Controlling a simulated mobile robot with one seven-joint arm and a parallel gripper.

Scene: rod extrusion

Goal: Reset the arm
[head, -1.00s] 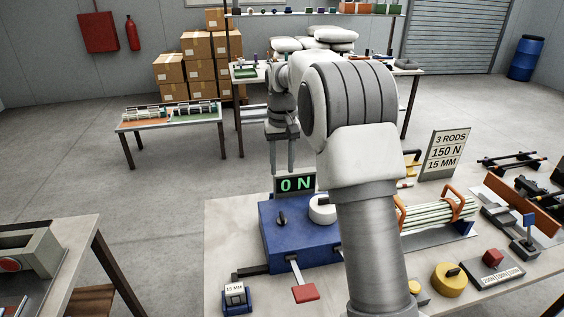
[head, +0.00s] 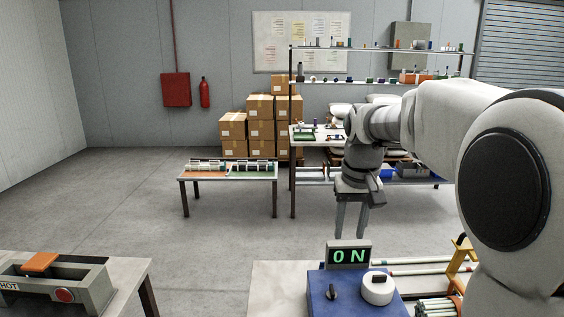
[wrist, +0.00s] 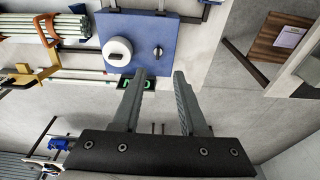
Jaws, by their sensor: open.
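My gripper (head: 350,225) points down with its two fingers apart and nothing between them. In the head view it appears just above and behind the small display (head: 349,255), which reads 0 N in green. My arm reaches in from the right of the head view, raised over the bench. The blue machine (head: 325,292) under the display has a dark knob (head: 332,292) and a white round part (head: 376,290); both also show in the wrist view.
Rods (wrist: 62,28) lie in an orange-ended rack beside the blue machine. A second bench at lower left holds a grey unit with a red button (head: 65,295). A low table (head: 228,178) and stacked boxes (head: 262,130) stand farther back. The floor between is clear.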

